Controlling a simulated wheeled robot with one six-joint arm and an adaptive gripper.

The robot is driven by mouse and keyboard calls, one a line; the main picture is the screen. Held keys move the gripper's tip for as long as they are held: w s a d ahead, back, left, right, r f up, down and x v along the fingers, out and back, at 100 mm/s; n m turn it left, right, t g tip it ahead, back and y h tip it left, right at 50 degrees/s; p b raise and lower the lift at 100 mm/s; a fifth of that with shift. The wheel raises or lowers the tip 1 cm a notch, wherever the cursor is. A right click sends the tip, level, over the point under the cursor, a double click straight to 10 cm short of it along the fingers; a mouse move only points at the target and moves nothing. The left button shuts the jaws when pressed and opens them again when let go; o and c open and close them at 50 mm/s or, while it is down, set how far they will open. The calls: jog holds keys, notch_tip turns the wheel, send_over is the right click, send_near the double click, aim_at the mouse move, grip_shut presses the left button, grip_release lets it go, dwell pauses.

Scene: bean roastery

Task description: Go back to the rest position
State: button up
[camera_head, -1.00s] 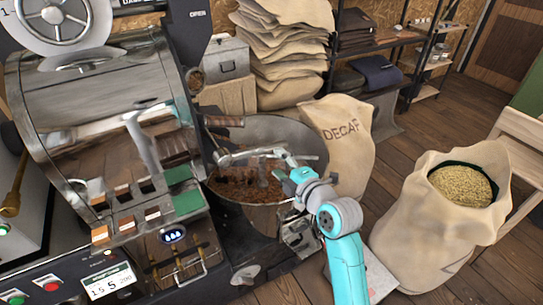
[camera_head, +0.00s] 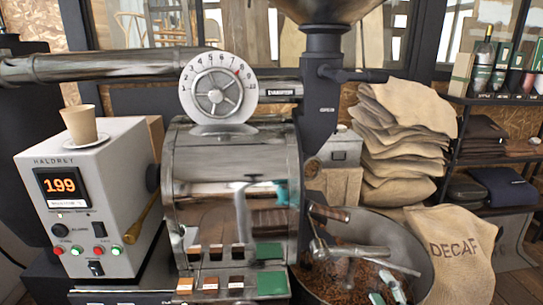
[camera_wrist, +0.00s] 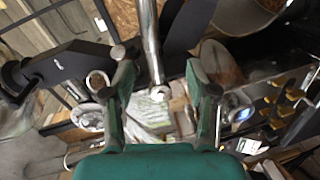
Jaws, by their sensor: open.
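My gripper (camera_wrist: 160,75) shows in the wrist view with its two green fingers spread apart and nothing held between them. A metal rod (camera_wrist: 151,45) is seen beyond the gap between the fingertips. In the head view, a grey and teal part at the bottom edge, over the cooling pan (camera_head: 424,262), looks like the end of my arm; most of the arm is out of frame. The pan holds brown beans (camera_head: 335,278) and a metal stirring arm (camera_head: 350,251).
The roaster drum (camera_head: 232,160) stands left of the pan, under a numbered dial (camera_head: 217,88). A control box (camera_head: 85,200) reading 199 carries a paper cup (camera_head: 79,125). Right of the pan are a DECAF sack (camera_head: 455,235), stacked sacks (camera_head: 405,135) and a shelf (camera_head: 490,101).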

jog(key=s+a+f+m+h, duration=0.1)
jog(key=s+a+f+m, duration=0.2)
jog(key=s, duration=0.4)
jog(key=s+a+f+m+g, duration=0.1)
jog(key=s+a+f+m, duration=0.15)
jog(key=s+f, duration=0.35)
jog(key=s+a+f+m+h, duration=0.1)
jog(key=s+a+f+m, duration=0.1)
jog(key=s+f+m, duration=0.35)
jog(key=s+a+r+m+y, duration=0.1)
jog(key=s+r+m, duration=0.1)
jog(key=s, duration=0.9)
jog(key=s+a+r+m, duration=0.2)
jog(key=s, duration=0.9)
jog(key=shift+m+y, duration=0.3)
jog(key=shift+y, duration=0.1)
